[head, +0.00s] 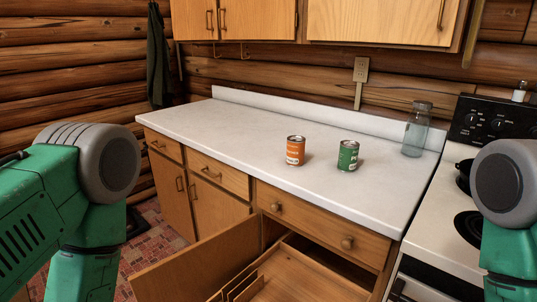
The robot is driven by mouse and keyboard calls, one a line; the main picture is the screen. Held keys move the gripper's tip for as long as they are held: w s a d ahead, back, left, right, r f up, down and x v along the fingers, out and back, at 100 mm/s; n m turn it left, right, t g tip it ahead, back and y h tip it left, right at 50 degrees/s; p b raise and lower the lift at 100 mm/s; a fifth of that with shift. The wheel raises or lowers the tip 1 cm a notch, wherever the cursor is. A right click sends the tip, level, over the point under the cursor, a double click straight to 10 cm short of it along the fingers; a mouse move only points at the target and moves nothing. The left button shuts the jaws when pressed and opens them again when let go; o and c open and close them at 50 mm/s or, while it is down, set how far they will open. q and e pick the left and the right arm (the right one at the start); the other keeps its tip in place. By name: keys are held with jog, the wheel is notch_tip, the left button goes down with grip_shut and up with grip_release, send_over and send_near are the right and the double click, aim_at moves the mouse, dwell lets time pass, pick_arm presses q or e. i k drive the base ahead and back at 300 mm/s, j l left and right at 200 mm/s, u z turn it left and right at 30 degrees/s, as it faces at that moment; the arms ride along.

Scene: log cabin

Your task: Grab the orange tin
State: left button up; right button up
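The orange tin (295,151) stands upright on the white countertop (240,135), near its front edge. A green tin (347,156) stands upright just to its right, with a small gap between them. My left and right arms show at the left and right picture edges.
A glass jar (416,130) stands at the back right of the counter, beside the stove (455,215). Below the tins, a lower cabinet door (195,262) and a pull-out drawer (295,278) are open. Upper cabinets (385,20) hang above. The counter's left part is clear.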

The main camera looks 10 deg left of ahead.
aim_at(295, 144)
jog(key=i+j, duration=0.2)
jog(key=j, duration=0.15)
jog(key=i+j, duration=0.2)
jog(key=j, duration=0.15)
jog(key=i+j+z, duration=0.1)
jog(key=j+z, duration=0.15)
jog(key=z, duration=0.15)
jog(key=i+j+z, duration=0.1)
jog(key=j+z, duration=0.4)
jog(key=z, duration=0.25)
jog(key=i+j, duration=0.05)
